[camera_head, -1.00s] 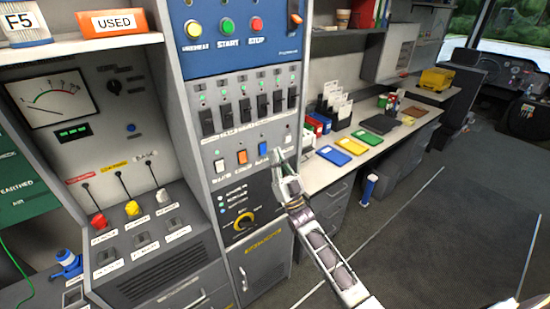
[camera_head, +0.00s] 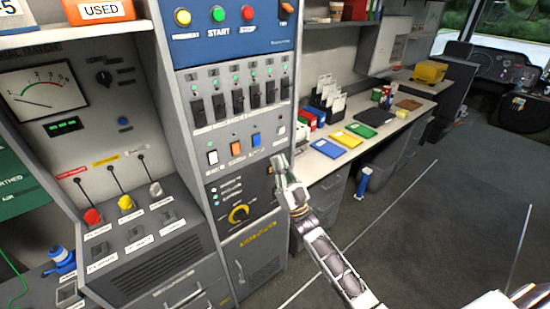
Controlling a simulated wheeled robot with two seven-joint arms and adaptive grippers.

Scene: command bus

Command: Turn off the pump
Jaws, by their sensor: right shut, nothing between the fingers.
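The grey control cabinet shows a row of rocker switches: a white one (camera_head: 212,157), an orange one (camera_head: 235,148), a blue one (camera_head: 256,140) and a pale one (camera_head: 281,131) at the right edge. Their labels are too small to read surely, so I cannot tell which is the pump's. My right gripper (camera_head: 277,160) is shut and empty, below and to the right of the blue switch, near the cabinet's right edge. I cannot tell whether it touches the panel. My left gripper is not in view.
Black breakers (camera_head: 238,99) stand above the rockers, below start (camera_head: 218,14) and stop (camera_head: 248,13) buttons. A yellow-ringed knob (camera_head: 238,213) is lower. Levers with coloured knobs (camera_head: 92,216) stand left. A counter (camera_head: 318,163) with folders lies right. Floor at right is clear.

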